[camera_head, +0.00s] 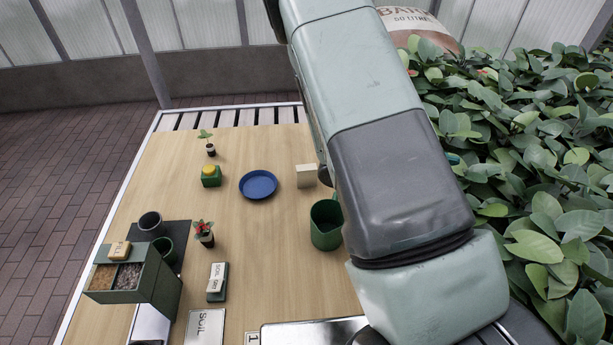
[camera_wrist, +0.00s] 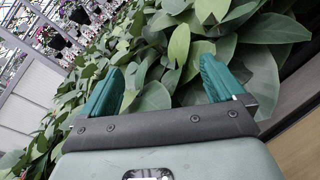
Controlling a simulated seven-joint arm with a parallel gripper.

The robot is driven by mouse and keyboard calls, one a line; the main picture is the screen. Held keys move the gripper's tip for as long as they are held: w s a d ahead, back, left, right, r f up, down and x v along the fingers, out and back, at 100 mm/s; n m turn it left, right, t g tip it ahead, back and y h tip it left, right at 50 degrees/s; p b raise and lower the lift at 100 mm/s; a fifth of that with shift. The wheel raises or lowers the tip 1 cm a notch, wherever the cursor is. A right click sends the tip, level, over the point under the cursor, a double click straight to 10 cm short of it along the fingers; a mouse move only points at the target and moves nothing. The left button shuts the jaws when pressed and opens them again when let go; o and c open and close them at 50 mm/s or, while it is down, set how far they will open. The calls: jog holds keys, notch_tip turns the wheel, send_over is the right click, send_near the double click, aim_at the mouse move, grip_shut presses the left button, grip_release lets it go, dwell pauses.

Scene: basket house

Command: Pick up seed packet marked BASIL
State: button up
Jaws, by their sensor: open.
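No seed packet with a readable BASIL mark shows in either view. A small cream block or packet (camera_head: 306,176) stands on the table just left of my arm in the head view, with no legible writing on its visible face. My gripper (camera_wrist: 162,78) is open in the wrist view, its two teal fingers wide apart with nothing between them. It points toward green leaves, away from the tabletop. In the head view my arm covers the right part of the table, and the gripper cannot be made out there.
The wooden table (camera_head: 262,225) holds a blue dish (camera_head: 258,184), a green watering can or mug (camera_head: 325,225), a potted red flower (camera_head: 204,232), a SOIL DRY block (camera_head: 217,281), a SOIL card (camera_head: 206,327) and a divided green box (camera_head: 146,283). Dense foliage (camera_head: 540,170) borders the right.

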jog(key=w+a+r+n+t+h, duration=0.1)
jog(key=w+a+n+t, duration=0.2)
jog(key=w+n+t, duration=0.25)
jog(key=n+t+y, duration=1.2)
jog(key=n+t, duration=0.4)
jog(key=n, duration=0.1)
send_over(308, 167)
jog(key=a+v, duration=0.1)
jog(key=v, duration=0.2)
jog(key=f, duration=1.8)
jog(key=shift+d+f, duration=0.2)
jog(key=shift+d, duration=0.05)
jog(key=x, duration=0.4)
jog(key=shift+w+d, duration=0.2)
jog(key=shift+w, duration=0.15)
jog(key=c, duration=1)
